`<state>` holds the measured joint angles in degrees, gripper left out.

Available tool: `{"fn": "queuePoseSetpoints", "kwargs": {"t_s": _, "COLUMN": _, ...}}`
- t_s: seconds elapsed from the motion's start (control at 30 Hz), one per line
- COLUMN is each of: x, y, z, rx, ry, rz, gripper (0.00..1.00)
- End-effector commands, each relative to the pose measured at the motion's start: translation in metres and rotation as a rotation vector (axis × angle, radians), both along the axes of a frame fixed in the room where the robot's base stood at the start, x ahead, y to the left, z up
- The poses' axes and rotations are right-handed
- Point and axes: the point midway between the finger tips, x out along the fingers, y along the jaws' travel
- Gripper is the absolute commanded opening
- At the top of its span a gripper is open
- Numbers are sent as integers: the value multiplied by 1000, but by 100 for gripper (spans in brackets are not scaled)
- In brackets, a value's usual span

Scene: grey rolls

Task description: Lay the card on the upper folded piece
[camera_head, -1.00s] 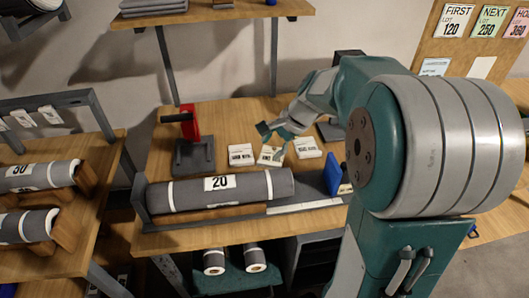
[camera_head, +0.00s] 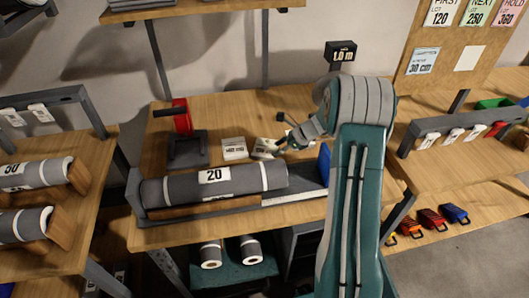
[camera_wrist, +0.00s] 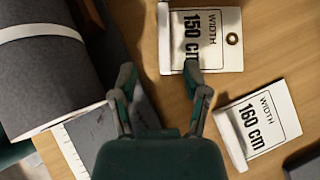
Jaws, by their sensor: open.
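White width cards lie on the bench. In the wrist view, the "150 cm" card (camera_wrist: 222,42) lies beyond my gripper (camera_wrist: 160,72), and the "160 cm" card (camera_wrist: 262,122) lies to its right. My gripper is open and empty; its right fingertip overlaps the near edge of the "150 cm" card in the picture. Whether they touch cannot be told. In the head view, my gripper (camera_head: 284,143) is beside the middle card (camera_head: 263,148), with another card (camera_head: 234,149) to the left. Grey folded pieces (camera_head: 140,4) lie on the upper shelf, cut off by the top edge.
A grey roll marked 20 (camera_head: 240,184) lies along the bench front, with a ruler strip beside it. A red-handled tool (camera_head: 181,118) stands at the left, and a blue block (camera_head: 324,165) at the right. The upper shelf (camera_head: 210,14) overhangs the back of the bench.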

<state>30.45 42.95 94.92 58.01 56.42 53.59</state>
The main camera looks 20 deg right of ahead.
Motion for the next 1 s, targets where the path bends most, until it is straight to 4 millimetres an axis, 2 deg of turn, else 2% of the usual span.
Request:
{"fn": "queuePoseSetpoints", "kwargs": {"t_s": 0.03, "x": 3, "y": 6, "z": -7, "rx": 1, "ry": 2, "rz": 2, "gripper": 60}}
{"fn": "queuePoseSetpoints", "kwargs": {"t_s": 0.27, "x": 13, "y": 16, "z": -20, "rx": 0, "ry": 0, "rz": 1, "gripper": 60}}
{"fn": "queuePoseSetpoints", "kwargs": {"t_s": 0.5, "x": 30, "y": 35, "z": -46, "rx": -1, "ry": 1, "rz": 3, "gripper": 60}}
{"fn": "queuePoseSetpoints", "kwargs": {"t_s": 0.77, "x": 32, "y": 38, "z": -50, "rx": -2, "ry": -2, "rz": 1, "gripper": 60}}
{"fn": "queuePoseSetpoints", "kwargs": {"t_s": 0.87, "x": 32, "y": 38, "z": -50, "rx": -2, "ry": -1, "rz": 1, "gripper": 20}}
{"fn": "queuePoseSetpoints", "kwargs": {"t_s": 0.9, "x": 32, "y": 38, "z": -50, "rx": -2, "ry": -1, "rz": 1, "gripper": 3}}
{"fn": "queuePoseSetpoints", "kwargs": {"t_s": 1.0, "x": 32, "y": 38, "z": -50, "rx": -2, "ry": -1, "rz": 1, "gripper": 0}}
